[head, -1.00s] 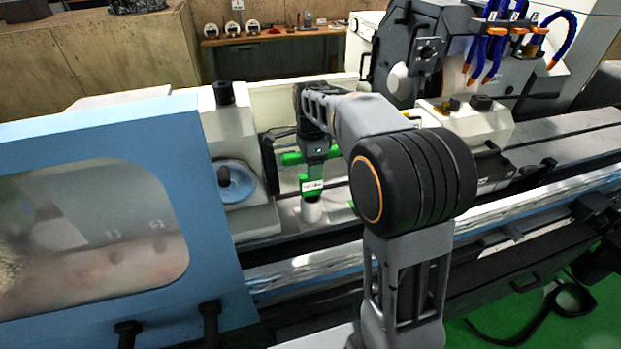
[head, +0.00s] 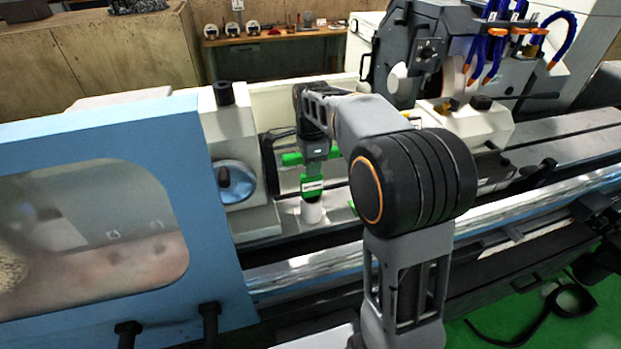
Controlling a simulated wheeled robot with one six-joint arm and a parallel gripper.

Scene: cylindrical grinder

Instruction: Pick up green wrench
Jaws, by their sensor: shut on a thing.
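My gripper (head: 313,178) is at the end of my arm, pointing down over the grinder bed between the two light-coloured machine heads. It is shut on the green wrench (head: 313,194), a small green piece with a pale label-like mark. A green bar (head: 291,159) shows beside my wrist; I cannot tell whether it belongs to the same piece. A whitish round part (head: 312,214) is just below the green piece; whether they touch is unclear. My arm hides the area to the right.
A blue guard with a window (head: 200,200) stands at the left. A machine head with a blue disc (head: 234,182) is close to my gripper's left. Another head (head: 465,130) and blue hoses (head: 497,50) are at the right. The long bed (head: 565,135) runs right.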

